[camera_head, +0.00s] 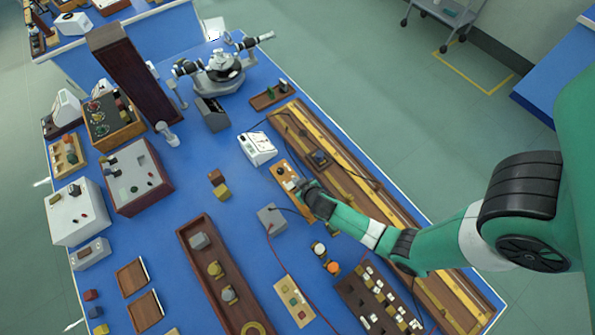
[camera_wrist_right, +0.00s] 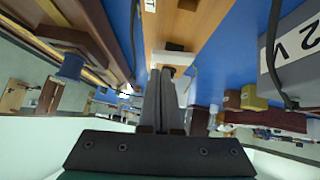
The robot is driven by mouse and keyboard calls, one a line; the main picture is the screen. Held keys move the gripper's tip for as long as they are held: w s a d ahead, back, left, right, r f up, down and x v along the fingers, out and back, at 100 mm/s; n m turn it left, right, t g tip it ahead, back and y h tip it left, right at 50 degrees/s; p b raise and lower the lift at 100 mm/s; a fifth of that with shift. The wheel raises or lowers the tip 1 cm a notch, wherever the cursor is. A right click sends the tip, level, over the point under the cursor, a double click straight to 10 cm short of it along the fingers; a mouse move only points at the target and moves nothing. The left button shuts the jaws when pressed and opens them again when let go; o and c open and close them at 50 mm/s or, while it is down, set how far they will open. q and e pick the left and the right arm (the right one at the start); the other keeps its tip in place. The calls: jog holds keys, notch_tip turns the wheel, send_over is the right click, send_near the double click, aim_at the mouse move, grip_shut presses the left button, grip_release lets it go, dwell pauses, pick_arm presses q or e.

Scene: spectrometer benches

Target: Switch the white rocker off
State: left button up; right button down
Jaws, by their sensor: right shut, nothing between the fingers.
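The white rocker (camera_wrist_right: 172,58) sits on a wooden board (camera_wrist_right: 190,22), with a dark part beside it in the right wrist view. In the head view the board (camera_head: 284,172) lies near the middle of the blue bench, and the rocker shows as a small pale patch (camera_head: 290,185) by the fingers. My right gripper (camera_head: 303,187) is shut and empty, its fingertips at the rocker in the right wrist view (camera_wrist_right: 168,72). I cannot tell whether they touch it, nor which way the rocker is tilted. My left gripper is out of view.
A white meter (camera_head: 257,148) stands just left of the board, and a grey box (camera_head: 271,218) below it. A long wooden rail (camera_head: 343,170) runs along the right. Dark cables lie nearby.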

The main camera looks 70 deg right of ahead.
jog(key=shift+d+f, duration=0.1)
jog(key=shift+f, duration=0.35)
jog(key=shift+s+d+f+b, duration=0.1)
jog(key=shift+f+b, duration=0.45)
jog(key=shift+s+r, duration=0.1)
jog(key=shift+r, duration=0.05)
